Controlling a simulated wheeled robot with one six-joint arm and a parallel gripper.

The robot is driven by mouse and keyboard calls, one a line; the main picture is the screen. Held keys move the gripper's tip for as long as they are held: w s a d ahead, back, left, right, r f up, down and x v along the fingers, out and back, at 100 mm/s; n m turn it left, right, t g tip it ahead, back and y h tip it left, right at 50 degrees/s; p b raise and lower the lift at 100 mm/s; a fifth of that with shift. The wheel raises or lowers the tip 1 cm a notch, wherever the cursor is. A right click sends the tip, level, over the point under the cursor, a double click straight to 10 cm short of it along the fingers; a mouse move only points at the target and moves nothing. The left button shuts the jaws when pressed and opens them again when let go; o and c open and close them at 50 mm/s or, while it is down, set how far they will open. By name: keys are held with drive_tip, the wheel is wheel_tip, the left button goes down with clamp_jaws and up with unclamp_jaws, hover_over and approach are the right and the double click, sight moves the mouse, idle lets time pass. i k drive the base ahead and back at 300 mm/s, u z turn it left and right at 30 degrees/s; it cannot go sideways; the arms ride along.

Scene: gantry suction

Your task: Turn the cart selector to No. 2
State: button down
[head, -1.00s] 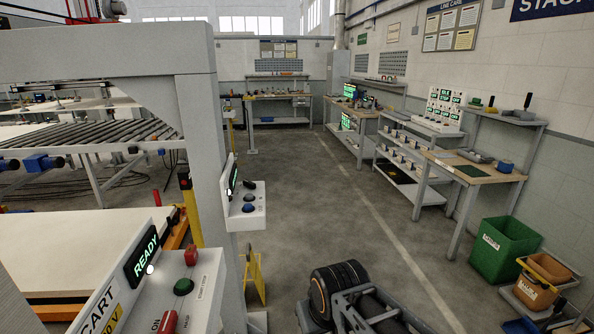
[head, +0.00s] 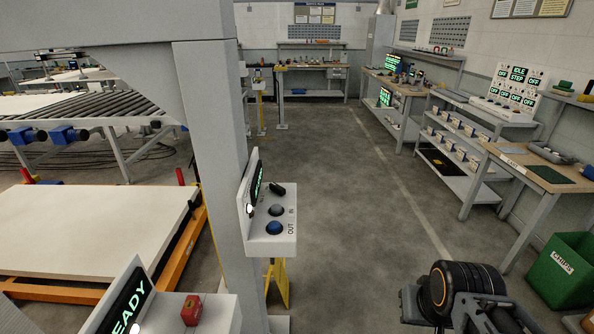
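A white control box (head: 271,224) is mounted on the grey gantry post. On its sloping top are a black knob (head: 284,188) at the back, a grey button (head: 276,210) marked IN and a blue button (head: 275,228) marked OUT. The knob looks like a selector; its setting cannot be read. The box's upright display (head: 256,184) has green text, seen too edge-on to read.
The grey gantry post (head: 212,150) stands left of the control box. A yellow stand (head: 277,280) is below the box. The floor (head: 350,200) to the right is clear up to the benches. A green CHIPS bin (head: 565,270) stands at the right edge.

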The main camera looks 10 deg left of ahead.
sight(280, 191)
drive_tip(key=u, duration=0.25)
drive_tip(key=i, duration=0.8)
drive_tip(key=u, duration=0.85)
drive_tip(key=i, duration=0.4)
drive_tip(key=u, duration=0.35)
